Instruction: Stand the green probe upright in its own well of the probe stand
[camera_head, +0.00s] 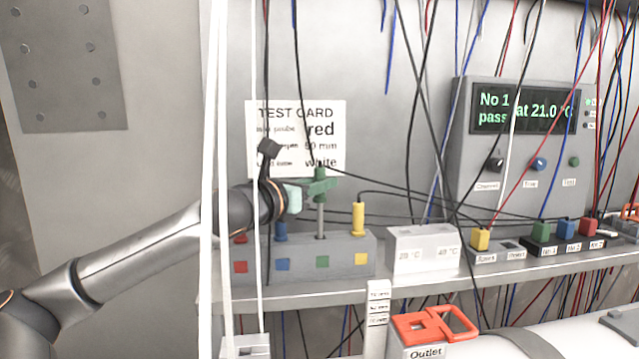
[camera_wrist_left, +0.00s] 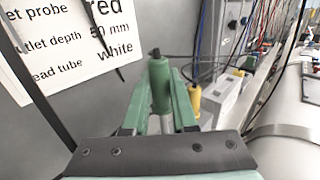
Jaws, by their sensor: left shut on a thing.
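My left gripper (camera_head: 318,187) is shut on the green handle of the green probe (camera_head: 320,173). The probe is upright in the head view, and its bare metal shaft (camera_head: 321,217) points down to the green-marked well of the grey probe stand (camera_head: 348,262). The shaft's lower end meets the stand's top edge; I cannot tell whether the tip is inside the well. In the left wrist view the green probe (camera_wrist_left: 160,88) stands between the green fingers. The red probe (camera_head: 240,238), blue probe (camera_head: 281,231) and yellow probe (camera_head: 358,219) stand in the stand.
A test card (camera_head: 295,138) hangs behind. A white two-temperature block (camera_head: 422,250) is right of the stand on the shelf. Hanging wires cross the space, and white vertical lines (camera_head: 208,200) pass before my left arm.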

